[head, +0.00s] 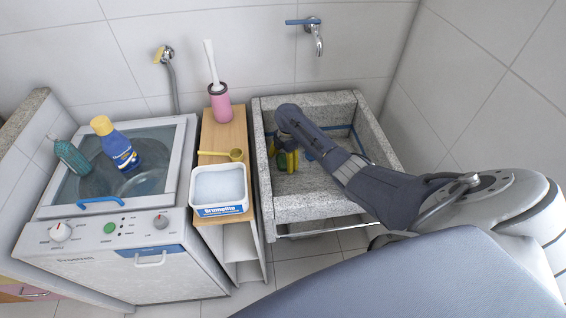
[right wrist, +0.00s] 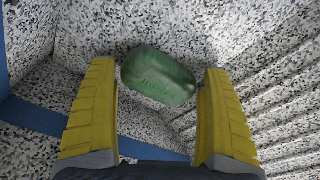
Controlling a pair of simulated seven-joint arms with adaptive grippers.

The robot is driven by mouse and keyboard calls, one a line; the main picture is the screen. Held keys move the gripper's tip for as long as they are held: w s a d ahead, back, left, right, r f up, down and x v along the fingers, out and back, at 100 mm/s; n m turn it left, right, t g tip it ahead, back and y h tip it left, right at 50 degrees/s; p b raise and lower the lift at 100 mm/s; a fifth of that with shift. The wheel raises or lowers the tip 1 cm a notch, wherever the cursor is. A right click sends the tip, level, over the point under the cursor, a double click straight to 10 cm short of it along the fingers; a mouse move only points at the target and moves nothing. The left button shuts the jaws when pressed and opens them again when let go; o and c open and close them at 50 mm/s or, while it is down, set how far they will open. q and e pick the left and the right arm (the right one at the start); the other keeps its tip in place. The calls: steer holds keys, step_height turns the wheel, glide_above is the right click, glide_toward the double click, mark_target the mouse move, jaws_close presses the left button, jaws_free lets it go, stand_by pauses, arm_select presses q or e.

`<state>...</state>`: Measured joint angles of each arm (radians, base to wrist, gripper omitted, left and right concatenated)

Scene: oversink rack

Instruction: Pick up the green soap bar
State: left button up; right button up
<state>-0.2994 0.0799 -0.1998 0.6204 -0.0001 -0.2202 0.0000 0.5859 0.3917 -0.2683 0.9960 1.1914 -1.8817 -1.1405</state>
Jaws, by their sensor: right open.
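The green soap bar (right wrist: 158,77) lies in the granite sink (head: 318,206). In the right wrist view it sits between and slightly beyond the yellow fingertips, tilted, with embossed lettering facing up. My right gripper (right wrist: 160,70) is open, one finger on each side of the bar, with a gap at the left finger; the right finger is close to the bar's lower right end. In the head view my right gripper (head: 287,160) reaches down inside the sink, and my arm hides much of the basin. My left gripper is not in view.
Granite walls surround my right gripper, with a ribbed slope (right wrist: 285,105) at right in the wrist view. A wall tap (head: 318,45) hangs above the sink. Left of it, a wooden shelf holds a white tub (head: 219,188), a yellow scoop (head: 236,155) and a pink brush holder (head: 220,103).

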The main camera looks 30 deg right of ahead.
steer(key=shift+f, duration=0.1)
steer(key=shift+c, duration=0.3)
steer(key=c, duration=0.8)
steer(key=shift+c, duration=0.2)
